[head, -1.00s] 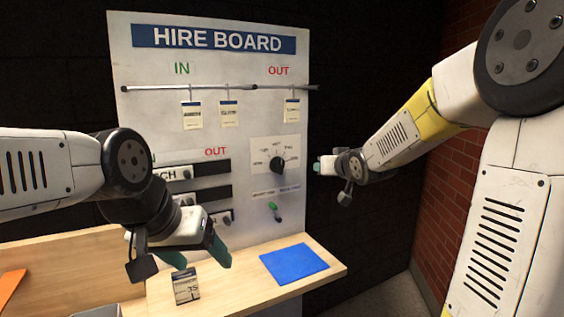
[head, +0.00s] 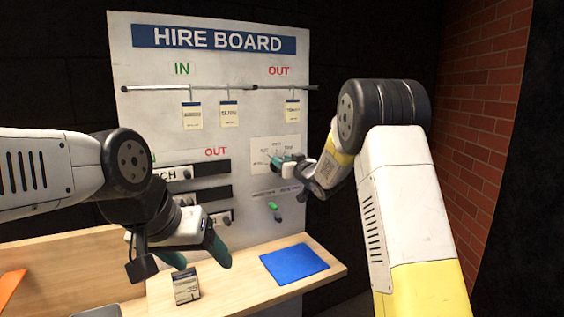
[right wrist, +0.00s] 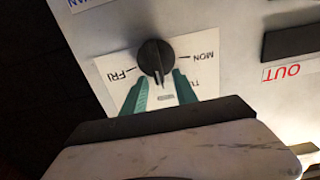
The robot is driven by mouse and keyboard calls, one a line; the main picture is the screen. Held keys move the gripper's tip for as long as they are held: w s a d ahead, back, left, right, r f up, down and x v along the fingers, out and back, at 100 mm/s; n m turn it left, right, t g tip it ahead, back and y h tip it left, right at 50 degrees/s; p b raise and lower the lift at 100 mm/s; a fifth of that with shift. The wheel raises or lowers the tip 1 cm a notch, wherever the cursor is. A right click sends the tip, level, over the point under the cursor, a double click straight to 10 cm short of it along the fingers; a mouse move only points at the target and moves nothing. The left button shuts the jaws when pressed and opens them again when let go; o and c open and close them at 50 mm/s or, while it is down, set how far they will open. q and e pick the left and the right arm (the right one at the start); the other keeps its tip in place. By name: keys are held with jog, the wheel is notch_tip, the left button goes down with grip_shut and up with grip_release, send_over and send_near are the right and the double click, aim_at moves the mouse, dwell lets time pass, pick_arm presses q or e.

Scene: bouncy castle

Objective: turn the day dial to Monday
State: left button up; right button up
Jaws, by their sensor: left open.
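The day dial (right wrist: 155,57) is a black knob on a white label plate (head: 259,150) on the hire board. In the right wrist view, MON is printed to its right and FRI to its left; part of another label shows below MON. My right gripper (right wrist: 160,78) is open, its green fingertips on either side of the knob's lower part. I see small gaps and cannot tell contact. In the head view my right gripper (head: 281,160) covers much of the dial. My left gripper (head: 198,256) is open and empty above the wooden shelf.
Tags (head: 192,115) hang from rails above. Black slots with knobs (head: 200,193) are left of the dial.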

jog(key=shift+w+a, duration=0.15)
jog(key=shift+w, duration=0.2)
grip_shut()
